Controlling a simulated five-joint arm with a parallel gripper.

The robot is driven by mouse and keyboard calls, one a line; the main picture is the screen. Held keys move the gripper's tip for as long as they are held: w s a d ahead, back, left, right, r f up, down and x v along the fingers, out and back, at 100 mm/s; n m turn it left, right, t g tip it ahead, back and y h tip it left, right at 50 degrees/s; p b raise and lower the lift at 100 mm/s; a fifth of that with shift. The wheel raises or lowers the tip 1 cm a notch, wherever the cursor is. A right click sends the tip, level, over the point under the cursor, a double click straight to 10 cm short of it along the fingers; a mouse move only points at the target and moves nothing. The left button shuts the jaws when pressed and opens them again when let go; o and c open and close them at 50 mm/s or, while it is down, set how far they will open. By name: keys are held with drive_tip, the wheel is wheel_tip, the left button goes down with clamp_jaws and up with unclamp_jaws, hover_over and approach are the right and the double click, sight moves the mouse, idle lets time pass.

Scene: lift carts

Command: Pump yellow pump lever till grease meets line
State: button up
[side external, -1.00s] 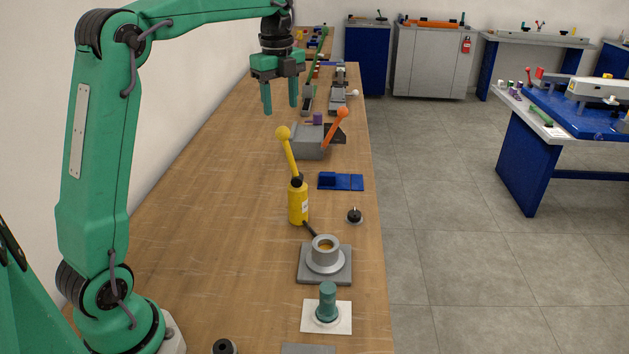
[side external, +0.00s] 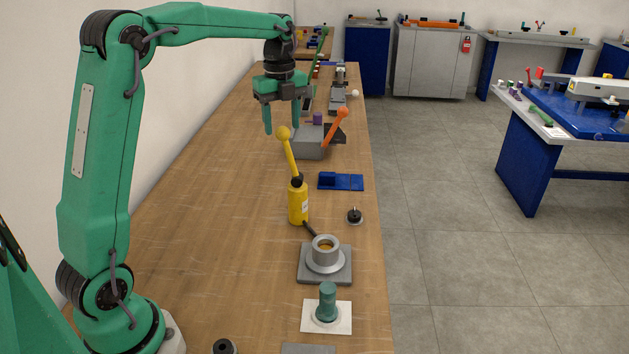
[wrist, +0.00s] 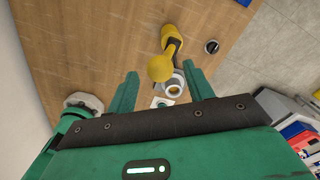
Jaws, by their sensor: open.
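The yellow pump (side external: 298,203) stands upright on the wooden bench in the side view. Its yellow lever (side external: 290,155) leans up and to the left, ending in a round yellow knob (side external: 283,133). A grey cup (side external: 325,262) on a square plate is joined to the pump by a short dark hose, with amber grease inside; I cannot make out a line. My gripper (side external: 282,130) points down with its fingers apart and empty, around the knob's height in the picture. In the wrist view the knob (wrist: 160,68) shows between and beyond the fingertips (wrist: 162,77), apart from both.
A teal-handled piece on a white plate (side external: 341,318) is in front of the cup. A blue block (side external: 341,182) and small black knob (side external: 354,216) lie to the right. A grey box with an orange lever (side external: 334,132) stands behind. The bench's left side is clear.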

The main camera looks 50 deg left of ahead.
sight(283, 133)
drive_tip(key=shift+f, duration=1.8)
clamp_jaws()
drive_tip(key=shift+s+a+f, duration=0.45)
drive_tip(key=shift+s+a, duration=0.25)
drive_tip(key=shift+s, duration=0.05)
drive_tip(key=shift+s+a+f, duration=0.4)
drive_tip(key=shift+s+a, duration=0.25)
drive_tip(key=shift+s, duration=0.05)
unclamp_jaws()
drive_tip(key=shift+w+r, duration=0.1)
drive_tip(key=shift+r, duration=0.05)
